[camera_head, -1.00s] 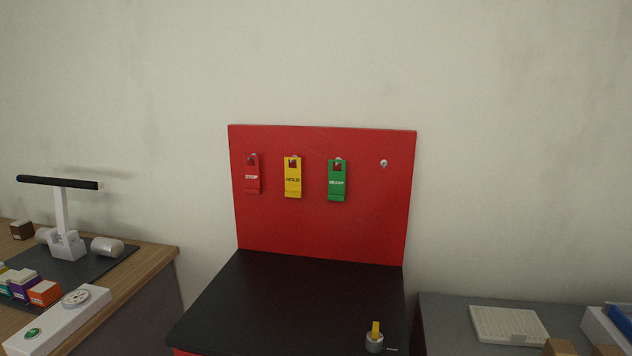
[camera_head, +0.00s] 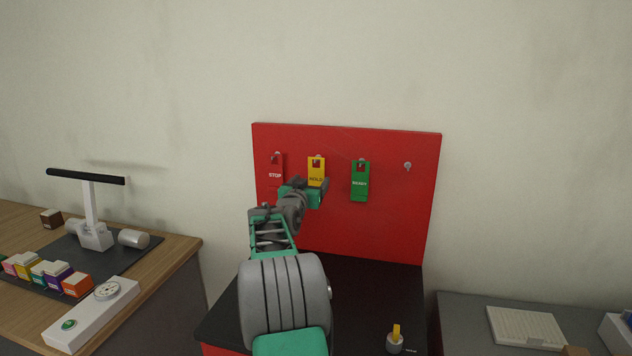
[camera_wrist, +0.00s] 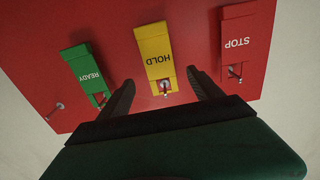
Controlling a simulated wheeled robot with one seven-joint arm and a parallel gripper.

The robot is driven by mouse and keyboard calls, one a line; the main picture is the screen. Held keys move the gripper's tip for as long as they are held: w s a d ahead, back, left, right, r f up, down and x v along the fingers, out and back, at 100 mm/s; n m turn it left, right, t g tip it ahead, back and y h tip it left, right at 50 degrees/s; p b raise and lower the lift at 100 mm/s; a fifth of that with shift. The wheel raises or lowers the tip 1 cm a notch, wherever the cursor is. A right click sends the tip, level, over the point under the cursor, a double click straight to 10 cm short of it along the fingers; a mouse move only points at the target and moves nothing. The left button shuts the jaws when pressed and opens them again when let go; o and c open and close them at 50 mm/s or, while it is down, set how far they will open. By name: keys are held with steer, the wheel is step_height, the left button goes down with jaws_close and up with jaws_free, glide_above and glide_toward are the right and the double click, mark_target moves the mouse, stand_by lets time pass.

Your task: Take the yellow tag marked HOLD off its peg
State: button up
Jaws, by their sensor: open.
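The yellow HOLD tag (camera_head: 317,165) hangs on its peg on the red board, between the red STOP tag (camera_head: 276,172) and the green READY tag (camera_head: 360,184). My gripper (camera_head: 312,187) is in front of the lower part of the yellow tag and hides some of it. In the wrist view, the yellow tag (camera_wrist: 155,52) appears upside down, its peg (camera_wrist: 164,88) near its hole. The open fingers of my gripper (camera_wrist: 160,95) are on either side of the yellow tag's peg end, with gaps to both sides. I cannot tell the remaining distance to the tag.
The red board (camera_head: 400,220) also has an empty peg (camera_head: 407,166) at the right. A dark tabletop below the board holds a small knob with a yellow lever (camera_head: 396,338). A wooden bench (camera_head: 185,250) stands left, a grey table (camera_head: 460,310) right.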

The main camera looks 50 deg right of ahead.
mark_target(316, 173)
steer(key=p+x, duration=0.2)
steer(key=x, duration=0.2)
steer(key=shift+d+r, duration=0.15)
steer(key=shift+w+d, duration=0.15)
steer(key=shift+d, duration=0.1)
steer(key=shift+c, duration=0.4)
steer(key=c, duration=1.3)
